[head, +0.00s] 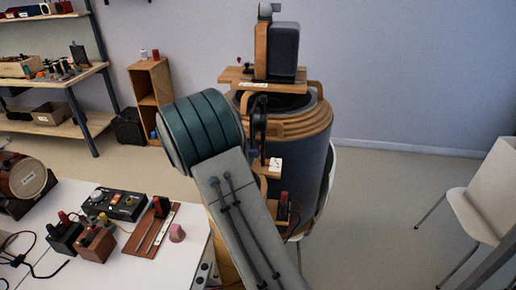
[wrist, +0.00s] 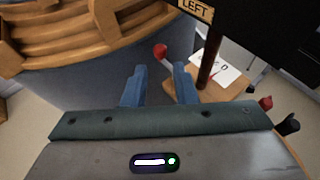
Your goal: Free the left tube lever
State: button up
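In the wrist view, a lever with a round red knob (wrist: 160,50) stands just beyond my fingertips, below and left of a tan plate reading LEFT (wrist: 196,9). I take it for the left tube lever; its lower part is hard to make out. My gripper (wrist: 159,72) is open, its two blue fingers apart with nothing between them. The knob lines up with the gap but appears ahead of the tips. In the head view, my arm hides most of the gripper and the lever. The large drum-shaped device (head: 318,150) with wooden rings stands beyond my arm.
In the wrist view, a brown post (wrist: 209,62) and a wooden shelf with a white card (wrist: 222,72) are close right of the fingers. A curved wooden rim (wrist: 75,45) is at left. In the head view, a white table (head: 125,262) with several devices stands at lower left.

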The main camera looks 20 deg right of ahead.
jog(key=shift+p+x, duration=0.3)
jog(key=shift+x, duration=2.5)
grip_shut()
jog(key=m+g+p, duration=0.1)
jog(key=g, duration=0.1)
jog(key=m+g+p, duration=0.1)
jog(key=m+p, duration=0.1)
jog(key=shift+s+d+r+g+h, duration=0.1)
jog(key=shift+d+g+h, duration=0.2)
jog(key=shift+d+g, duration=0.1)
jog(key=m+g, duration=0.3)
jog(key=shift+s+d+m+g+p, duration=0.2)
jog(key=shift+d+m+g+p, duration=0.1)
jog(key=shift+g+p, duration=0.1)
jog(key=shift+s+d+m+g+y, duration=0.15)
jog(key=shift+m+g+y, duration=0.15)
jog(key=shift+m+g, duration=0.4)
jog(key=shift+s+d+m+g+y, duration=0.15)
jog(key=shift+m+g+y, duration=0.15)
jog(key=shift+m+g, duration=0.4)
jog(key=shift+a, duration=0.1)
